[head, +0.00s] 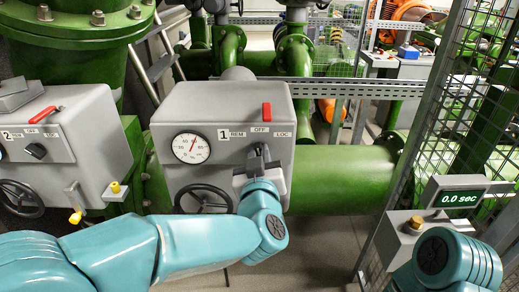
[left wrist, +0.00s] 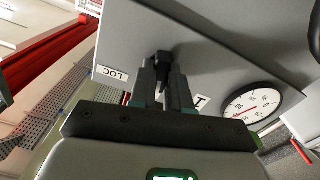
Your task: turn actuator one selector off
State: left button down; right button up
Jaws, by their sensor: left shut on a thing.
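Actuator one (head: 225,105) is a grey box marked 1, with REM, OFF and LOC labels (head: 261,130) on its front. Its black selector knob (left wrist: 163,60) is between the fingers of my left gripper (left wrist: 163,90). In the head view the left gripper (head: 258,160) reaches the box front just below the labels, shut on the knob. The gripper hides most of the knob there, so I cannot tell which label it points to. In the wrist view the LOC label (left wrist: 112,73) is left of the fingers. My right gripper is out of view.
A round gauge (head: 191,147) and a black handwheel (head: 203,199) are left of the gripper on actuator one. A second grey actuator (head: 75,125), marked 2, stands at left. A display (head: 455,198) reading 0.0 sec and a mesh fence (head: 435,120) are at right.

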pick_arm(q)
jog(key=shift+r+m+p, duration=0.1)
jog(key=shift+m+p, duration=0.5)
jog(key=shift+m, duration=0.6)
jog(key=c, duration=1.1)
grip_release()
jog(key=shift+s, duration=0.15)
jog(key=s+b, duration=0.2)
jog(key=s, duration=1.4)
jog(key=shift+b, duration=0.35)
